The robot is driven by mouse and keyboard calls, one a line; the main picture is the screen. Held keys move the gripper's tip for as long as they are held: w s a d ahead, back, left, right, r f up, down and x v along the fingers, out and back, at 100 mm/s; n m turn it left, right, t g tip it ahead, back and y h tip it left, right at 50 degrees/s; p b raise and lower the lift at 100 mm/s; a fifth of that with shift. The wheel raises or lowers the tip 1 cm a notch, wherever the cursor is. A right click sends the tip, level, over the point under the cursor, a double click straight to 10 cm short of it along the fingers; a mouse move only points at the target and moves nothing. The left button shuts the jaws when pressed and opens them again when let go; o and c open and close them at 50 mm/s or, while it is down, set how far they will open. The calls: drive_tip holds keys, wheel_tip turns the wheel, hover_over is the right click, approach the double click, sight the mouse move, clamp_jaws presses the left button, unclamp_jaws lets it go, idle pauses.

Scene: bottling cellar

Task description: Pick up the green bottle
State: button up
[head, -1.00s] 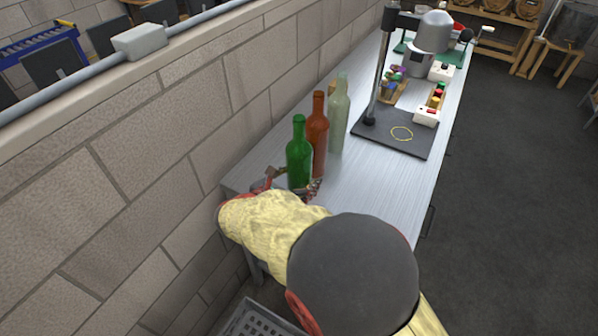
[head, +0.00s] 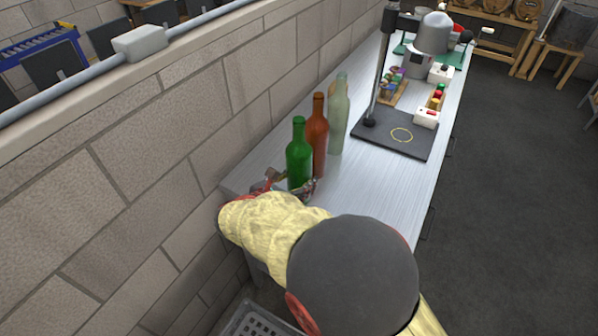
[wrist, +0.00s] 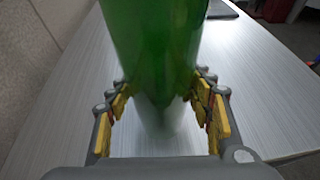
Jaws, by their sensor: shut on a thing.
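The green bottle (head: 299,160) stands upright near the close left end of the long grey table (head: 350,185). My gripper (head: 291,186) is around its lower part, low over the table, with one finger on each side. In the wrist view the green bottle (wrist: 155,45) fills the space between the yellow-padded fingers of my gripper (wrist: 158,92), which is shut on it. My arm hides part of the gripper in the head view. I cannot tell whether the bottle's base touches the table.
A brown bottle (head: 317,135) stands just behind the green one, and a pale bottle (head: 339,115) behind that. A dark stand base (head: 395,140) with a post is farther along. A block wall (head: 170,110) runs along the left. The table right of the bottles is clear.

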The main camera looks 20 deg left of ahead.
drive_tip(key=shift+c, duration=1.1)
drive_tip(key=shift+r, duration=0.1)
